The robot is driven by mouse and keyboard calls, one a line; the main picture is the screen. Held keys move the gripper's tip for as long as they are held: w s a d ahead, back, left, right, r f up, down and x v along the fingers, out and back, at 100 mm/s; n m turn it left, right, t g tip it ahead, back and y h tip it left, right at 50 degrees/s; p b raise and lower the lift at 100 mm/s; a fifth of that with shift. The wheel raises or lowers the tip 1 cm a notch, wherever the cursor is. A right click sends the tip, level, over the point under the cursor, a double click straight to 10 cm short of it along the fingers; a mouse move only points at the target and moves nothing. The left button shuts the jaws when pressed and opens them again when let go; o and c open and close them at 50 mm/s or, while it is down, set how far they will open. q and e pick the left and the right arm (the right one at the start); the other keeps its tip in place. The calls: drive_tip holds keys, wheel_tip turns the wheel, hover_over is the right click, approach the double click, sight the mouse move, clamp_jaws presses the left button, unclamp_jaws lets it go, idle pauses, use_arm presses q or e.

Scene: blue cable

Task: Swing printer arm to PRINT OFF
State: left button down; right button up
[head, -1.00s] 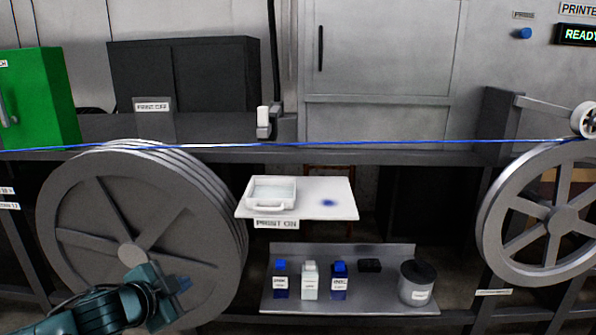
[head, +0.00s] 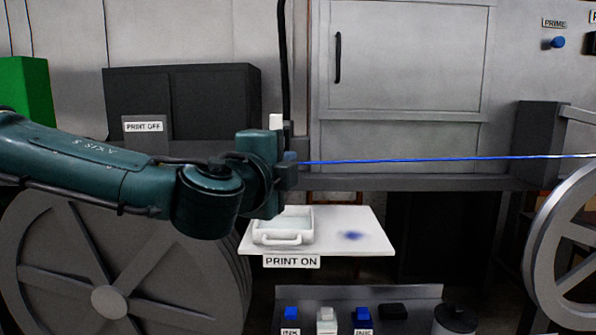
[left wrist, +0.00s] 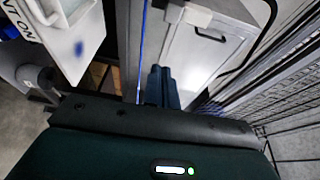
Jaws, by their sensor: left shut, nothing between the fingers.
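The printer arm stands behind the blue cable, and its white upper part (head: 276,122) shows just above my left gripper. My left gripper (head: 291,160) is shut and empty in front of the printer arm's lower part, which it hides. Whether it touches the printer arm I cannot tell. Its closed fingers also show in the left wrist view (left wrist: 161,88). The PRINT OFF label (head: 143,127) is on a dark plate to the left. The PRINT ON label (head: 291,262) is on the front of the white shelf (head: 370,218). My right gripper is not in view.
The blue cable (head: 430,159) runs right from behind my gripper. A white tray (head: 283,239) and a blue stain are on the shelf. A large grey wheel (head: 60,275) is below my left arm; another wheel (head: 570,235) is at right. Ink bottles stand below.

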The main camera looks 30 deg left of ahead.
use_arm(q)
drive_tip(key=shift+d, duration=0.15)
drive_tip(key=w+a+p, duration=0.2)
drive_tip(key=w+a, duration=0.3)
drive_tip(key=w, duration=0.2)
drive_tip(key=shift+w+a+p, duration=0.25)
drive_tip(key=shift+w+p, duration=0.1)
drive_tip(key=shift+w, duration=0.05)
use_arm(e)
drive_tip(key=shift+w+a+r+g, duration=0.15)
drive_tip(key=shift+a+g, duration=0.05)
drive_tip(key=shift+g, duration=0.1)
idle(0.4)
